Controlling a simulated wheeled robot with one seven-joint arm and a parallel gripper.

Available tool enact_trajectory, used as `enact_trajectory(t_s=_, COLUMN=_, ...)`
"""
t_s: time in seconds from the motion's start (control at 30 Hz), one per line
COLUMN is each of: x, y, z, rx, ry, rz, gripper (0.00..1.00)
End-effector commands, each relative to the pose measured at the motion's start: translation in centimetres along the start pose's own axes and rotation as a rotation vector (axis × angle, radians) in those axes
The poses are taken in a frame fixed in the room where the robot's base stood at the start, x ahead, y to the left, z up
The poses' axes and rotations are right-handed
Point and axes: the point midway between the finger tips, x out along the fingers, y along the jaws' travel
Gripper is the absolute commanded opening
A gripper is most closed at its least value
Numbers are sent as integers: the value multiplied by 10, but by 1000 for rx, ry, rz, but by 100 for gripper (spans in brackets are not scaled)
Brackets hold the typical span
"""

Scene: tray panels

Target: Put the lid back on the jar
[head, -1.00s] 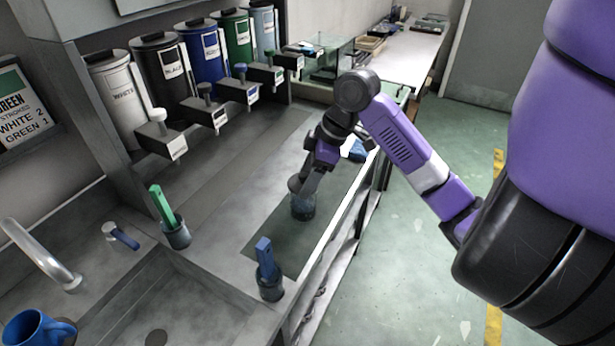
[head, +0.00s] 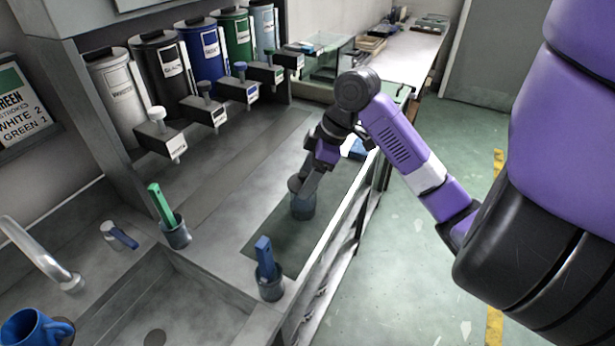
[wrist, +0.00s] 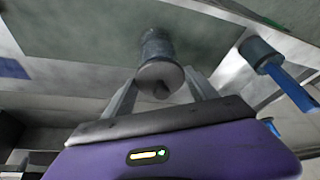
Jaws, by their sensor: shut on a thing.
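The glass jar (head: 303,208) stands upright on the dark mat, and its body also shows in the wrist view (wrist: 157,46). The round grey lid (wrist: 158,75) has a small dark knob and lies between my fingers at the jar's mouth. In the head view the lid (head: 295,184) shows at the top of the jar, partly hidden by my fingers. My gripper (head: 306,187) points down from above and is shut on the lid; its fingers also show in the wrist view (wrist: 163,84). I cannot tell whether the lid is fully seated on the jar.
A cup with a blue-handled tool (head: 269,286) stands near the front edge, and a cup with a green-handled tool (head: 176,234) stands by the sink. A blue mug (head: 32,328) is at lower left. Labelled canisters (head: 162,70) line the back.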

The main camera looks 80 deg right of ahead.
Motion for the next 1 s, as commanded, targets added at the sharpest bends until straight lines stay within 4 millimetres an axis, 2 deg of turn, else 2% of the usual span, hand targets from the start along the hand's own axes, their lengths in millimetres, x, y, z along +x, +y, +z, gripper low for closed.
enact_trajectory(t_s=0.47, x=0, y=0, z=0, rx=0, ry=0, rz=0, gripper=28)
enact_trajectory(t_s=0.5, x=0, y=0, z=0, rx=0, ry=0, rz=0, gripper=75)
enact_trajectory(t_s=0.6, x=0, y=0, z=0, rx=0, ry=0, rz=0, gripper=92)
enact_trajectory(t_s=0.8, x=0, y=0, z=0, rx=0, ry=0, rz=0, gripper=92)
enact_trajectory(t_s=0.87, x=0, y=0, z=0, rx=0, ry=0, rz=0, gripper=100)
enact_trajectory(t_s=1.0, x=0, y=0, z=0, rx=0, ry=0, rz=0, gripper=100)
